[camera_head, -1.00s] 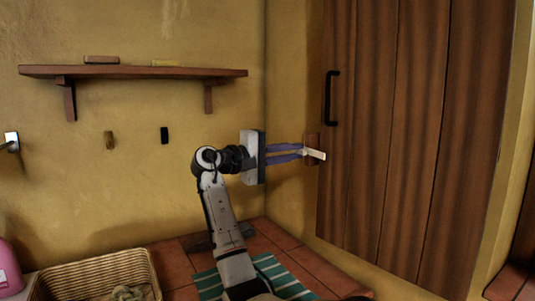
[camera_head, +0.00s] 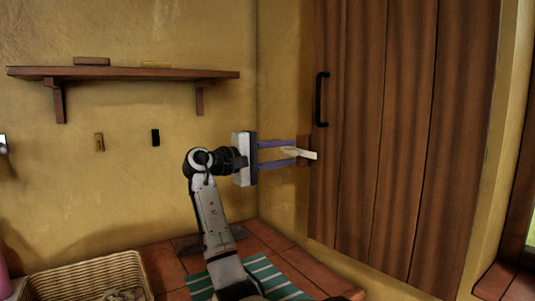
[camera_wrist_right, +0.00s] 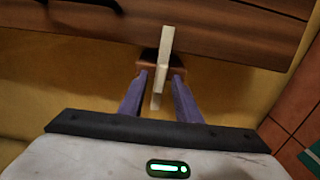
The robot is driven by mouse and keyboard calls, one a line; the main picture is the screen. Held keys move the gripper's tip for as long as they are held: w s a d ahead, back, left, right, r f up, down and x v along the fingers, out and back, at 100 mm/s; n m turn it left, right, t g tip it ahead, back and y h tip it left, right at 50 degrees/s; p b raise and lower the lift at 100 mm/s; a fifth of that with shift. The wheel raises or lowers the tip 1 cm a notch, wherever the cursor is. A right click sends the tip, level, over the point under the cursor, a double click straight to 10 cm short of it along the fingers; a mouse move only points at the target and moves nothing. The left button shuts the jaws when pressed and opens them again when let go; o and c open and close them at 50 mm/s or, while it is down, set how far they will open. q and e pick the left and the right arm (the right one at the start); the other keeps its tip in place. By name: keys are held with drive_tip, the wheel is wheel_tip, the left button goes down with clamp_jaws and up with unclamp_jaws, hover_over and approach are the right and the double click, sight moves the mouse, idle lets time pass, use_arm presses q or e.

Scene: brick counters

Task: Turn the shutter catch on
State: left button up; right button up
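The shutter catch is a pale lever (camera_head: 306,154) on a brown block (camera_head: 303,143) at the left edge of the wooden shutter (camera_head: 385,130). The lever lies nearly level, its right end slightly lower and overlapping the shutter's edge. My right gripper (camera_head: 294,154) is open, its purple fingers apart above and below the lever's left part. In the right wrist view the lever (camera_wrist_right: 166,45) runs between the two fingers (camera_wrist_right: 158,88), with gaps visible on both sides. My left gripper is not in view.
A black handle (camera_head: 321,99) stands out from the shutter above the catch. A wooden shelf (camera_head: 130,73) is on the left wall. A wicker basket (camera_head: 85,275) and a green striped cloth (camera_head: 268,278) lie on the tiled counter (camera_head: 165,266) below my right arm.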

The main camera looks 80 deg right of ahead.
drive_tip(key=b+v, duration=0.1)
drive_tip(key=v, duration=0.9)
drive_tip(key=shift+w+a, duration=0.1)
idle(0.3)
